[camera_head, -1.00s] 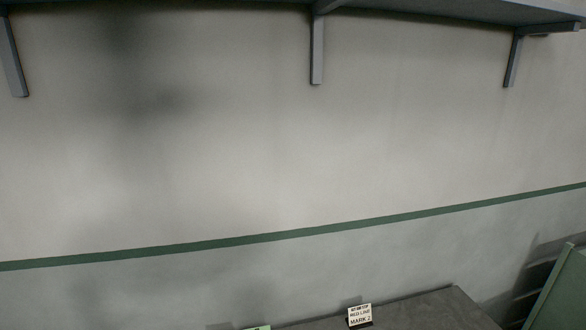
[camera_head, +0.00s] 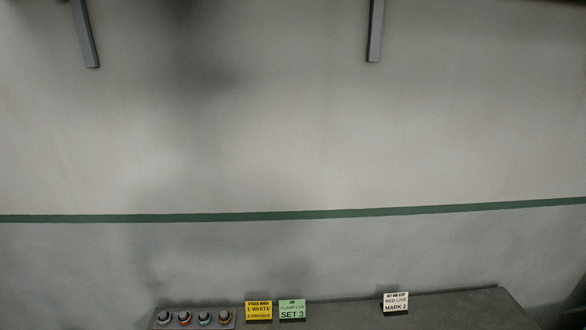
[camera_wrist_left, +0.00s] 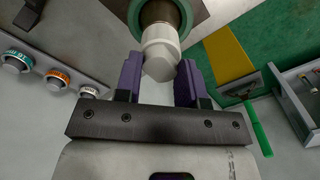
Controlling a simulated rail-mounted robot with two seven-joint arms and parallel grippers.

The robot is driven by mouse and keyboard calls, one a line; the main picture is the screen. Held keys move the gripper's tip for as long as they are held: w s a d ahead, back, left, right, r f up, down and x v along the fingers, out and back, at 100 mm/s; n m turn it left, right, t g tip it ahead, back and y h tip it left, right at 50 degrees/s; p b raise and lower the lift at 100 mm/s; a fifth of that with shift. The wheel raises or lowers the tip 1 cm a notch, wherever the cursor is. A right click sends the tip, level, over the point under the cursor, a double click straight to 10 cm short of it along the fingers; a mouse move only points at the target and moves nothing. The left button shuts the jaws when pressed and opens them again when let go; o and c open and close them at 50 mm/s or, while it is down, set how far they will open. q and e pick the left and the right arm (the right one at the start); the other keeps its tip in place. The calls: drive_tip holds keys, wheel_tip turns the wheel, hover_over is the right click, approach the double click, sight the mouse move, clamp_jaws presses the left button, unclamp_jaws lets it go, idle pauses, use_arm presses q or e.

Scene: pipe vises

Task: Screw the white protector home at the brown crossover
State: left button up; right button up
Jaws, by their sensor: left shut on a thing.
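The white protector (camera_wrist_left: 160,52), with a faceted end towards me, is at the top middle of the left wrist view. My left gripper (camera_wrist_left: 160,75) has purple fingers on both sides of this faceted end and is shut on it. The protector's far end meets a brown pipe end (camera_wrist_left: 160,12) inside a green ring (camera_wrist_left: 188,22). I cannot tell how deep the protector sits in it. The brown part is cut off by the frame's top. Neither gripper shows in the head view, and my right gripper is in no view.
Several ringed knobs (camera_wrist_left: 58,78) line a grey panel left of the gripper; they also show in the head view (camera_head: 185,318). Yellow (camera_head: 259,310), green (camera_head: 292,309) and white (camera_head: 396,302) signs stand on the dark bench (camera_head: 450,302).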

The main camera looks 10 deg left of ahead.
use_arm(q)
drive_tip(key=m, duration=0.4)
drive_tip(key=shift+m, duration=0.3)
drive_tip(key=m+b, duration=0.1)
drive_tip(key=m, duration=0.5)
drive_tip(key=m+b, duration=0.1)
drive_tip(key=m, duration=0.2)
drive_tip(key=shift+f+m, duration=0.15)
drive_tip(key=shift+m, duration=0.25)
drive_tip(key=m+b, duration=0.1)
drive_tip(key=m, duration=0.5)
drive_tip(key=shift+b, duration=0.4)
drive_tip(key=m+b, duration=0.1)
drive_tip(key=m, duration=0.4)
